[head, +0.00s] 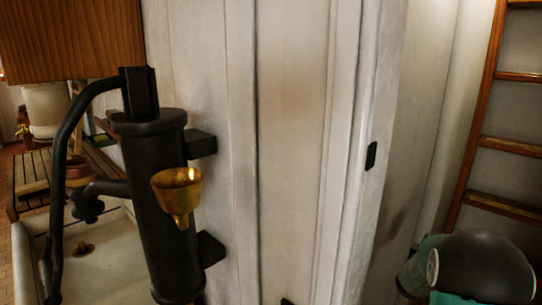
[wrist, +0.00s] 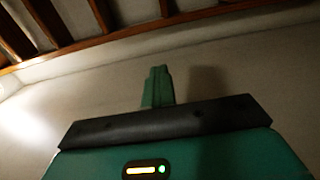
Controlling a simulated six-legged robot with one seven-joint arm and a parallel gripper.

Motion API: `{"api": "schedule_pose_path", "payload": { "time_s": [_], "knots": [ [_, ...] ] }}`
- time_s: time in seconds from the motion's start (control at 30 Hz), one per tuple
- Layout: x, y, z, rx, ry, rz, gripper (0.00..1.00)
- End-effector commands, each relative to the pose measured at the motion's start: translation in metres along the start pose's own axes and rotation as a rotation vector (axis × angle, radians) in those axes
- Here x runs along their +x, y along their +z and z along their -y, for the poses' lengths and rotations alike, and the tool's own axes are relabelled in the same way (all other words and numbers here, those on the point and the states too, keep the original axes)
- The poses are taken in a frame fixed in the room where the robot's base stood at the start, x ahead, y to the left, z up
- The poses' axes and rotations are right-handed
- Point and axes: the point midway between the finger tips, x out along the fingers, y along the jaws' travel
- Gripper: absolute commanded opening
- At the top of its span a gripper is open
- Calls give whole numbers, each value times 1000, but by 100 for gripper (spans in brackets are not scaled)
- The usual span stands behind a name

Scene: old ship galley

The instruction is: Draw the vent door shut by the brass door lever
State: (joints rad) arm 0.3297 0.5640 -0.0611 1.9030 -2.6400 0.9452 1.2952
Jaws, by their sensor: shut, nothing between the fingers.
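I cannot make out the vent door or its brass door lever in either view. My gripper shows in the wrist view (wrist: 158,72), its green fingers together and nothing held, pointing at a bare pale wall with a soft shadow beside it. In the head view only a rounded black and green part of my arm shows at the lower right; the fingers are out of that picture. No door or lever is near the fingers in the wrist view.
A black hand pump (head: 155,205) stands at left, with a brass funnel-shaped cup (head: 178,193) before it. A pale sink (head: 115,268) lies behind. A white panelled wall (head: 290,150) fills the middle. A wooden ladder (head: 484,143) stands at right. Dark ceiling beams (wrist: 105,15) show above my gripper.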

Motion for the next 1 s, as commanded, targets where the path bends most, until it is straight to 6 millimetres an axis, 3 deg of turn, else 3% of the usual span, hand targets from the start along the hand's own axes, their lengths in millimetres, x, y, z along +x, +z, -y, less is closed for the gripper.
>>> {"api": "schedule_pose_path", "payload": {
  "time_s": [0.43, 0.83, 1.0],
  "knots": [
    [-17, -63, 0, 0, 0, -113, 0],
    [-20, -72, 0, 0, 0, -129, 0],
    [-25, -90, 0, 0, 0, -161, 0]
  ]
}}
